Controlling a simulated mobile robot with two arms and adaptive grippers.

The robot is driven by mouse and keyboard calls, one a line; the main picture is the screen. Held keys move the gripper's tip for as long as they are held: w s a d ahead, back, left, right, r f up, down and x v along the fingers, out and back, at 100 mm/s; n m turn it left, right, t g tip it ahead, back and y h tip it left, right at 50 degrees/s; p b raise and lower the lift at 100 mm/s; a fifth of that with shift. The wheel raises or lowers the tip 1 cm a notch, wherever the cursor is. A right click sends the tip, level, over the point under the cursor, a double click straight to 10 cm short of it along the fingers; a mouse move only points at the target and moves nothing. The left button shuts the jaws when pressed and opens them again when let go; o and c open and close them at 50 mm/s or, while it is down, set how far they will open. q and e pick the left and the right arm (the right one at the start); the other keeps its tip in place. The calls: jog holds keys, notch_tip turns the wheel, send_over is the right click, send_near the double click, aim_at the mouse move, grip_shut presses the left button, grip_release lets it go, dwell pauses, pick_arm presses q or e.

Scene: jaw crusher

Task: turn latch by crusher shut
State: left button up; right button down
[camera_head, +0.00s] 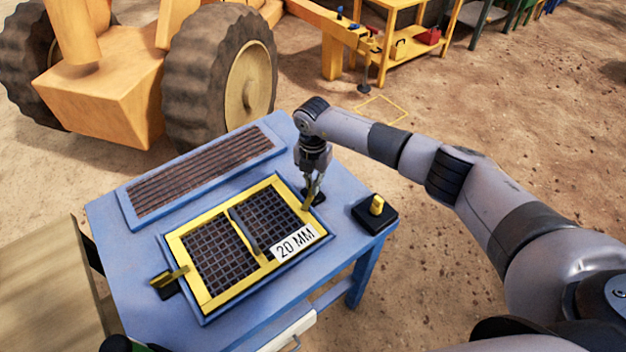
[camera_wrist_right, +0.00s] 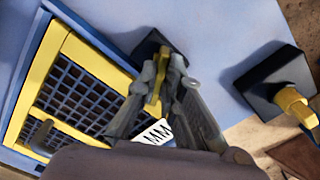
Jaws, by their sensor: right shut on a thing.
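A yellow-framed screen (camera_head: 208,297) with dark mesh and a "20 MM" label lies in a blue-edged recess on the blue table. A yellow latch (camera_head: 307,204) on a black base stands at the frame's right side, on the side nearer the crusher. My right gripper (camera_head: 313,190) points down and is shut on this latch. In the right wrist view the latch (camera_wrist_right: 154,96) is between the fingers; I cannot tell if its tip overlaps the frame. A second yellow latch (camera_head: 170,277) at the left reaches over the frame's edge. My left gripper is not in view.
A yellow knob on a black block (camera_head: 375,213) stands at the table's right corner, close to my right gripper. A ribbed grate (camera_head: 200,172) lies along the table's far side. A large-wheeled yellow machine (camera_head: 105,95) stands behind. Open dirt lies right.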

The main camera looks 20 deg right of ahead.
jog(key=m+p, duration=0.1)
jog(key=m, duration=0.5)
jog(key=shift+p, duration=0.35)
dwell(0.4)
jog(key=c, duration=1.7)
grip_release()
jog(key=shift+r, duration=0.15)
notch_tip(320, 180, up, 12)
jog(key=shift+f, duration=0.15)
